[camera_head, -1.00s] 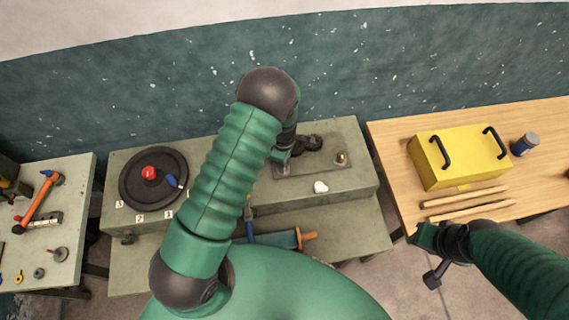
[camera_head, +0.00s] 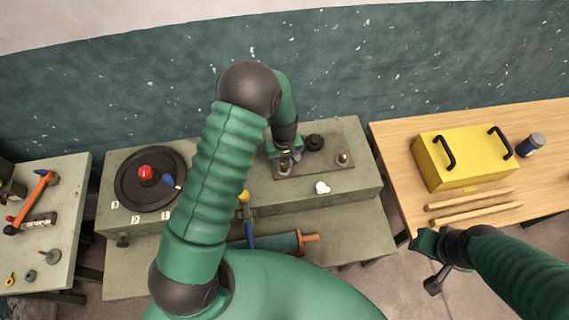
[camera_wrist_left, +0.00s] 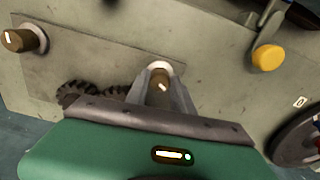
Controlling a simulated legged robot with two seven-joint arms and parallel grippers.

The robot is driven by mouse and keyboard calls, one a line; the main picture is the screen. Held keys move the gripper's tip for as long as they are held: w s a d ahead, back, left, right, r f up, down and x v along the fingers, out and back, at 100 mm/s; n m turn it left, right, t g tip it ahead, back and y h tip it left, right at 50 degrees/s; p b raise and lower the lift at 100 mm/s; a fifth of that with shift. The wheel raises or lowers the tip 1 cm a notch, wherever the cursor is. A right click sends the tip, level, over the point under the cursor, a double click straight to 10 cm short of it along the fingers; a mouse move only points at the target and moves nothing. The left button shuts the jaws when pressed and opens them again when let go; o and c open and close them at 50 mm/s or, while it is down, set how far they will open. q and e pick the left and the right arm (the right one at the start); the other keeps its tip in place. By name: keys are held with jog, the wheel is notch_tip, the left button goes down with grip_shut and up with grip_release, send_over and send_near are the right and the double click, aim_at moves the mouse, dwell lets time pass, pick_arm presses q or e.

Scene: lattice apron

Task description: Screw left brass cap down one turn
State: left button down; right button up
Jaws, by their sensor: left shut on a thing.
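The left brass cap (camera_wrist_left: 160,76) sits on a pale collar on the metal plate, between the fingers of my left gripper (camera_wrist_left: 162,92). That gripper is shut on the cap. In the head view the gripper (camera_head: 285,160) stands over the left end of the plate (camera_head: 315,168), and the left cap (camera_head: 284,169) is partly hidden. The right brass cap (camera_head: 343,158) stands free at the plate's other end; it also shows at the left of the left wrist view (camera_wrist_left: 20,40). My right gripper (camera_head: 425,240) hangs in front of the wooden table; its finger gap is unclear.
A black disc with a red knob (camera_head: 146,173) is to the left. A yellow box (camera_head: 462,160) and wooden sticks (camera_head: 470,205) lie on the right table.

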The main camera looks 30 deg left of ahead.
pick_arm(q)
jog(key=m, duration=0.3)
jog(key=m+b, duration=0.1)
jog(key=m, duration=0.1)
jog(key=shift+w+a+r+m, duration=0.15)
jog(key=shift+w+m, duration=0.1)
jog(key=shift+m, duration=0.05)
jog(key=m, duration=1)
jog(key=shift+r+m, duration=0.1)
jog(key=shift+m, duration=0.3)
jog(key=m+p, duration=0.2)
jog(key=m, duration=0.4)
jog(key=shift+w, duration=0.1)
jog(key=m+p, duration=0.2)
jog(key=m, duration=0.4)
jog(key=shift+m, duration=0.3)
jog(key=m+p, duration=0.2)
jog(key=m, duration=0.4)
jog(key=m+p, duration=0.1)
jog(key=m, duration=0.5)
jog(key=shift+m+p, duration=0.3)
jog(key=shift+m, duration=0.1)
jog(key=m, duration=0.3)
jog(key=shift+p, duration=0.35)
jog(key=shift+m, duration=1.6)
